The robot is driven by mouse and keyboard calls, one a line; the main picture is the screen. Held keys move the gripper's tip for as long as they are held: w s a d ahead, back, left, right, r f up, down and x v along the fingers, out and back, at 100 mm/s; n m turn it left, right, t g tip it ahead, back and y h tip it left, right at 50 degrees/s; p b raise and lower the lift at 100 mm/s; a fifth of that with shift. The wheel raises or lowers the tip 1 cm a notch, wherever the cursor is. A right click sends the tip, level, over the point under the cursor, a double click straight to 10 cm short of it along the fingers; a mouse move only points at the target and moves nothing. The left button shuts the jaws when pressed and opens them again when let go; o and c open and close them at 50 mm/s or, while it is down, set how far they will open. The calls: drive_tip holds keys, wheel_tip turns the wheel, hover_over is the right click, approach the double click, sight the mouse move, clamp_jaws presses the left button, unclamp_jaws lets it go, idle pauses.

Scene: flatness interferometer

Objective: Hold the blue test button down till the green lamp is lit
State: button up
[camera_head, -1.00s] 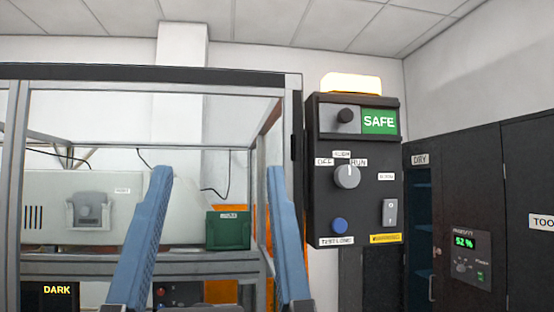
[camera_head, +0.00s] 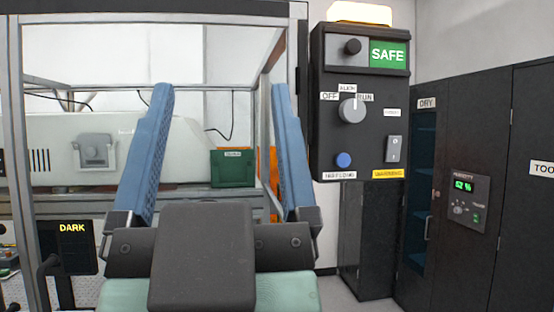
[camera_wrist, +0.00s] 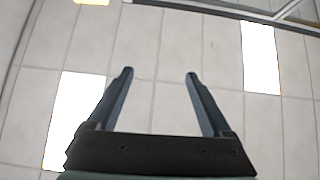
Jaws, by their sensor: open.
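The blue test button (camera_head: 343,160) is a small round button low on the left of a dark control box (camera_head: 322,110), above a white label. Nothing covers it. A green SAFE sign (camera_head: 388,54) is at the box's upper right. I cannot tell a separate green lamp on the box. My gripper (camera_head: 222,90) is open and empty, its two blue fingers pointing up, left of the box in the picture. The wrist view shows the open fingers (camera_wrist: 160,73) against the ceiling, with no button in sight.
A bright amber lamp (camera_head: 360,13) tops the box. The box also carries a grey rotary knob (camera_head: 352,111) and a rocker switch (camera_head: 394,149). A metal frame (camera_head: 293,60) stands left of the box. Dark cabinets (camera_head: 470,120) stand right.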

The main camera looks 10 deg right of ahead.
drive_tip(key=shift+c, duration=0.3)
clamp_jaws()
idle(1.5)
